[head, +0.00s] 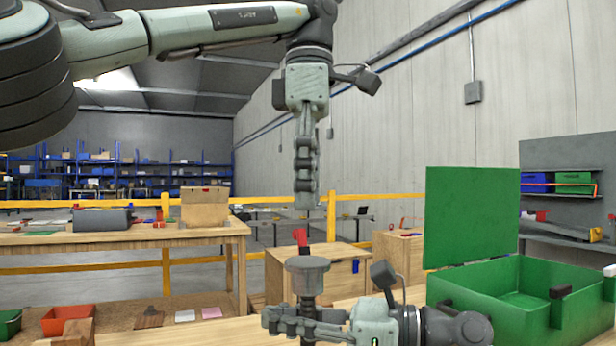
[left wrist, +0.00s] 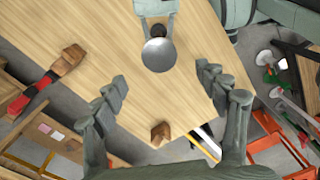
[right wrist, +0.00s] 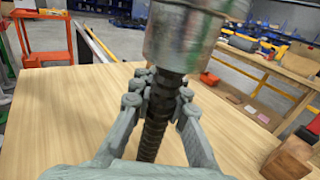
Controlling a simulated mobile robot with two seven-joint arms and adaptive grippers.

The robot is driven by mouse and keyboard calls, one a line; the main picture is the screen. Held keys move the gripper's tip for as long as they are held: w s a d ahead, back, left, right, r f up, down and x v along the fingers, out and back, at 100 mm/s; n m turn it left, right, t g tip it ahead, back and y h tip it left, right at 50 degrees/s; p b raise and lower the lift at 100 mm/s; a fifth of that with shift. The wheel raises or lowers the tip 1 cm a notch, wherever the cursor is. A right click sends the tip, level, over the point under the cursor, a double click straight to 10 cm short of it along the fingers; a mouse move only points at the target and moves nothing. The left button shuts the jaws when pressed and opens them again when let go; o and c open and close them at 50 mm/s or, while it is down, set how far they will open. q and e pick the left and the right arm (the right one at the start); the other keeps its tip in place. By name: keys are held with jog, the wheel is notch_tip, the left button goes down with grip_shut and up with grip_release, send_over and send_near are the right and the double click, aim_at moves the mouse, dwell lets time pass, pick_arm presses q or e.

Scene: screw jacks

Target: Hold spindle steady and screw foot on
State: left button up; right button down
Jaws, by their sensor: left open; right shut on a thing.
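The spindle (head: 308,302) is a dark threaded rod, standing about upright. My right gripper (head: 290,322) is shut on it from the side, low in the head view. The right wrist view shows the fingers around the spindle's thread (right wrist: 155,130). The foot (head: 307,274) is a grey metal cylinder with a wider round top, sitting at the spindle's upper end. It fills the top of the right wrist view (right wrist: 183,38); how far it is threaded is hidden. My left gripper (head: 306,205) hangs above the foot, pointing down, open and empty. The left wrist view shows the foot's round face (left wrist: 159,55) ahead of the spread fingers.
An open green case (head: 500,300) with a raised lid stands on the right. Wooden blocks sit near the table edges in the left wrist view (left wrist: 160,132) and right wrist view (right wrist: 290,158). A red bin (head: 66,318) is at lower left. The wooden tabletop (right wrist: 70,110) around the spindle is largely clear.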

pick_arm(q)
jog(key=shift+r, duration=0.95)
pick_arm(e)
jog(key=c, duration=1.4)
grip_release()
jog(key=v, duration=1.2)
pick_arm(q)
jog(key=shift+f, duration=0.1)
